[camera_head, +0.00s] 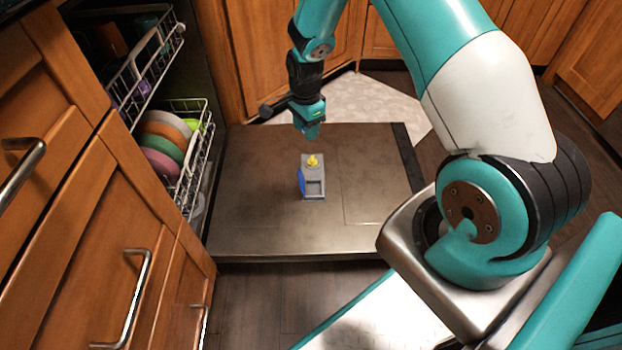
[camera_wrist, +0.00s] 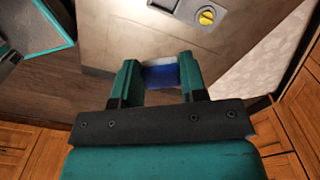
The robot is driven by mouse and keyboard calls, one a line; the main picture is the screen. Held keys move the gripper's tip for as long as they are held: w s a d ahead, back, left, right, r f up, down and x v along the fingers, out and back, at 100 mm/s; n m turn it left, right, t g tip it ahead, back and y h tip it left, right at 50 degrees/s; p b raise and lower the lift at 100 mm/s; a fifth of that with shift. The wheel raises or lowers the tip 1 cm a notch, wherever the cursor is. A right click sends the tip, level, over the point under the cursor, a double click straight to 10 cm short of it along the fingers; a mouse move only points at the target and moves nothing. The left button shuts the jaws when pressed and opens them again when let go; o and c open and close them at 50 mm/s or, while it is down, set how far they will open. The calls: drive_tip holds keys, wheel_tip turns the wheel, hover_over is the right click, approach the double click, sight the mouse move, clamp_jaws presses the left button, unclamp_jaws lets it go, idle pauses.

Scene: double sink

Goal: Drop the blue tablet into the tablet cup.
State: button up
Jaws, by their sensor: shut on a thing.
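My gripper (camera_wrist: 157,64) is shut on the blue tablet (camera_wrist: 162,76), a small block with a pale whitish face, held between its two teal fingers. In the head view my gripper (camera_head: 309,129) hangs above the open dishwasher door, beyond the dispenser; the tablet cannot be made out there. The tablet cup (camera_head: 315,188) is the square recess in the grey dispenser (camera_head: 309,170) on the door. A blue part (camera_head: 301,184) is at the dispenser's left side. In the wrist view the dispenser (camera_wrist: 184,13) is cut off by the top edge, ahead of the fingers.
A yellow knob (camera_head: 312,160) sits on the dispenser beside the cup. The dishwasher door (camera_head: 262,215) lies flat and is otherwise clear. Dish racks (camera_head: 186,150) with several plates stand pulled out at the left. Wooden cabinets (camera_head: 90,215) border the left side.

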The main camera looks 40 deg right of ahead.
drive_tip(key=f+m+b, duration=0.2)
drive_tip(key=f+b, duration=0.4)
drive_tip(key=f, duration=0.1)
drive_tip(key=w+d+f+m+b, duration=0.1)
drive_tip(key=f+m+b, duration=0.1)
drive_tip(key=f+b, duration=0.5)
drive_tip(key=d+f+m+b, duration=0.1)
drive_tip(key=f+m+b, duration=0.1)
drive_tip(key=f+b, duration=0.5)
drive_tip(key=shift+w+d+f, duration=0.1)
drive_tip(key=shift+d+f, duration=0.05)
drive_tip(key=shift+f, duration=0.4)
drive_tip(key=shift+w+d+f, duration=0.1)
drive_tip(key=shift+f, duration=0.45)
drive_tip(key=shift+f+b, duration=0.4)
drive_tip(key=shift+f, duration=1.4)
drive_tip(key=o, duration=1)
wheel_tip(320, 180, up, 18)
drive_tip(key=p, duration=1)
drive_tip(key=shift+f, duration=0.25)
